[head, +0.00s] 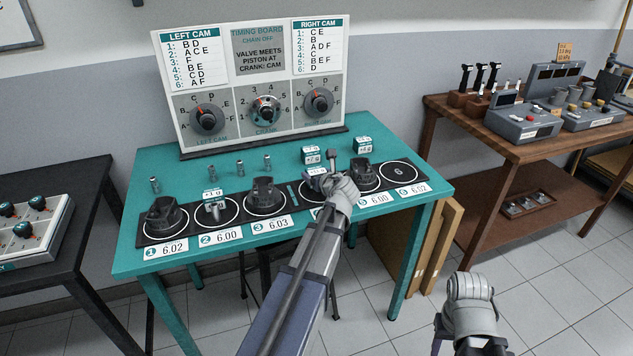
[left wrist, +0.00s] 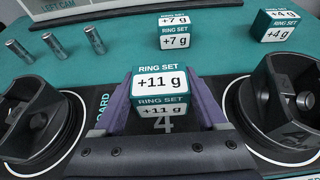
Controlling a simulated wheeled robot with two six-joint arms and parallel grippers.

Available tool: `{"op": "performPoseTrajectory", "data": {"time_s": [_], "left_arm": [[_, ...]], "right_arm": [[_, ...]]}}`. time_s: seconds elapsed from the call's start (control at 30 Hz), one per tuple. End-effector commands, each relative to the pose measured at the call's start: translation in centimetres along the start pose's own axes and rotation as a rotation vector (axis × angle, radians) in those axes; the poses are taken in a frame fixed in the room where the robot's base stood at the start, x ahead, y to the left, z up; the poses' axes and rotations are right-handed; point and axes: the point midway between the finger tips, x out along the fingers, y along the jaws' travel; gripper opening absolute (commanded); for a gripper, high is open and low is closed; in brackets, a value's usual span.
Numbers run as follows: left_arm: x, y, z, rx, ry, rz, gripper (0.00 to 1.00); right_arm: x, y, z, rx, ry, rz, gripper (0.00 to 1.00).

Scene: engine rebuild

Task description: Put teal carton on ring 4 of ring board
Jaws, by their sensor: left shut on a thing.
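My left gripper (head: 322,184) is shut on a teal carton with a white "+11 g" label (left wrist: 160,82). In the left wrist view its two purple fingers sit on either side of the carton. The carton is over ring 4 of the dark ring board (head: 184,243); the "4" (left wrist: 164,124) shows just in front of it. I cannot tell whether the carton touches the board. In the head view my gripper hides most of the carton and ring 4. My right gripper (head: 446,330) is at the lower right, away from the table; its fingers do not show clearly.
Dark pistons stand on ring 1 (head: 162,217), ring 3 (head: 264,195) and ring 5 (head: 364,174). A small metal part and carton (head: 212,197) are on ring 2. Ring 6 (head: 399,172) is empty. Cartons "+7 g" (left wrist: 174,32) and "+4 g" (left wrist: 278,26) stand behind.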

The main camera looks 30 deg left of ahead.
Motion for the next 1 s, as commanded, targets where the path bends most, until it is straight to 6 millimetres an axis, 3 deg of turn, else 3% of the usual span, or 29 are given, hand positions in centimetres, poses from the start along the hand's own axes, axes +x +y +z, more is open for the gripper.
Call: {"op": "performPoseTrajectory", "data": {"time_s": [0.4, 0.43, 0.63, 0.93, 1.0], "left_arm": [[0.2, 0.0, -0.6, 0.0, 0.0, 0.0, 0.18], [0.2, 0.0, -0.4, 0.0, 0.0, 0.0, 0.78], [0.1, 0.0, -0.4, 0.0, 0.0, 0.0, 1.0], [0.0, 0.0, 0.0, 0.0, 0.0, 0.0, 1.0], [-0.8, 0.1, 0.1, 0.001, 0.0, -0.001, 1.0]], "right_arm": [[0.6, -0.1, 0.0, 0.0, 0.0, 0.0, 0.5], [0.4, 0.0, 0.0, 0.0, 0.0, 0.0, 0.5], [0.4, 0.0, 0.0, 0.0, 0.0, 0.0, 0.5], [0.0, 0.0, 0.0, 0.0, 0.0, 0.0, 0.5], [-0.4, 0.0, 0.0, 0.0, 0.0, 0.0, 0.5]]}}
